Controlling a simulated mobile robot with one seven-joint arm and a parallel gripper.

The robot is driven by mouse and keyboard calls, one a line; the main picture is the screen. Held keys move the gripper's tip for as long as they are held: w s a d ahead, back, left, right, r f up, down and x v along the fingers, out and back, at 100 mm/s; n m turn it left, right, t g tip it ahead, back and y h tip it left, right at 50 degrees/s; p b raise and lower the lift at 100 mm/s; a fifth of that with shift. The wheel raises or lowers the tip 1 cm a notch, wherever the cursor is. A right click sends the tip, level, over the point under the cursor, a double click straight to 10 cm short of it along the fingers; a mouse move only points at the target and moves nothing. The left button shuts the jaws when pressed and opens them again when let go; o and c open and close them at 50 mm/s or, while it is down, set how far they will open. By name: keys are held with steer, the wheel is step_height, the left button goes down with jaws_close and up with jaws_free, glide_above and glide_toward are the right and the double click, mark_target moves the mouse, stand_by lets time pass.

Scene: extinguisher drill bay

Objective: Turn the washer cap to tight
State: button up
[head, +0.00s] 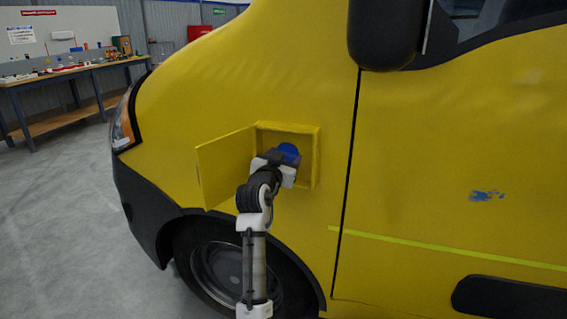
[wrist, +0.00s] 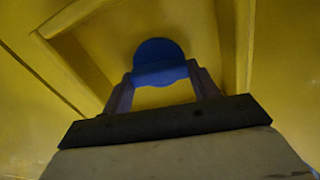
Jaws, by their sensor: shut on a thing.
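The blue washer cap (head: 290,151) sits inside a small yellow box-like recess (head: 318,150) in the side of the yellow van. The recess door (head: 222,170) stands open to the left. My gripper (head: 278,160) reaches into the recess and hides the lower part of the cap. In the wrist view, the cap (wrist: 158,58) lies between the two fingers of my gripper (wrist: 160,78), which are shut on it. I see no mark on the cap that shows how tight it is.
The yellow van (head: 440,150) fills most of the head view, with a black mirror (head: 385,32) at the top and a wheel (head: 220,270) below the recess. A workbench (head: 65,85) with small items stands far left. The floor (head: 70,220) at left is clear.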

steer(key=shift+d+f+m+b, duration=0.1)
steer(key=shift+f+m+b, duration=0.05)
steer(key=shift+m+b, duration=3.15)
steer(key=shift+d+f+m+b, duration=0.1)
steer(key=shift+m+b, duration=1.85)
steer(key=shift+m, duration=2.95)
steer(key=o, duration=1)
steer(key=shift+s, duration=0.1)
steer(key=b+v, duration=0.2)
steer(key=v, duration=1.1)
steer(key=shift+s+a+r, duration=0.1)
steer(key=shift+s+a, duration=0.05)
steer(key=shift+s, duration=0.2)
